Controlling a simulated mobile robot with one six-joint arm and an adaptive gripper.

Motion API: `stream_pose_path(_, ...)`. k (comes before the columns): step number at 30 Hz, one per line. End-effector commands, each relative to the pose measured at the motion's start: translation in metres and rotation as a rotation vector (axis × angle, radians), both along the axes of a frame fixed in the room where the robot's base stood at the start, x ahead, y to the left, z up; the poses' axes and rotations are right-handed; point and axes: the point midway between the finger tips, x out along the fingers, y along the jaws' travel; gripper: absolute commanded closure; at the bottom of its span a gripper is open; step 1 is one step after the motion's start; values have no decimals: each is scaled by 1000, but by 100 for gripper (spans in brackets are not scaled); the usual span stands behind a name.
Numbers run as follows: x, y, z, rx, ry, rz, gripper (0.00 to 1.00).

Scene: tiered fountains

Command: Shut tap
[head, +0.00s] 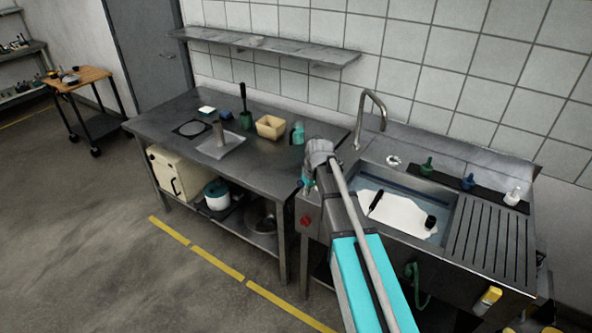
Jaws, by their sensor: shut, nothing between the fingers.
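A grey metal gooseneck tap (377,98) rises at the back left of the sink. Its spout arches over and points down, and no water stream is distinguishable. A small round pale fitting (393,160) sits on the rim behind the basin; I cannot tell whether it is a handle. The sink basin (447,208) holds a flat white shape with a dark-handled item and a small black item. A red knob (306,220) is on the front panel at left. My arm reaches up from the bottom across the sink's left side.
A metal bench (165,120) stands left, with a tan box (270,127) and a teal item (297,132). Green (427,167), blue (468,182) and white (514,196) bottle-like items line the sink's back. A wall shelf (265,45) hangs above.

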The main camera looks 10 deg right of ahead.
Motion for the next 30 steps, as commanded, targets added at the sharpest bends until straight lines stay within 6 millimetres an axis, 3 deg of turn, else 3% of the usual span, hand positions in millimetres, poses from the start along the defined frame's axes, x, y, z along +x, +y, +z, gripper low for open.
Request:
stream_pose_path(1, 37, 5, 17, 8, -25, 45, 100)
stream_pose_path(3, 67, 11, 27, 18, -59, 108, 100)
stream_pose_path(6, 103, 18, 39, 28, -101, 183, 100)
stream_pose_path(10, 132, 24, 49, 32, -140, 249, 100)
stream_pose_path(15, 143, 27, 52, 36, -159, 279, 100)
stream_pose_path(30, 142, 27, 47, 35, -160, 279, 100)
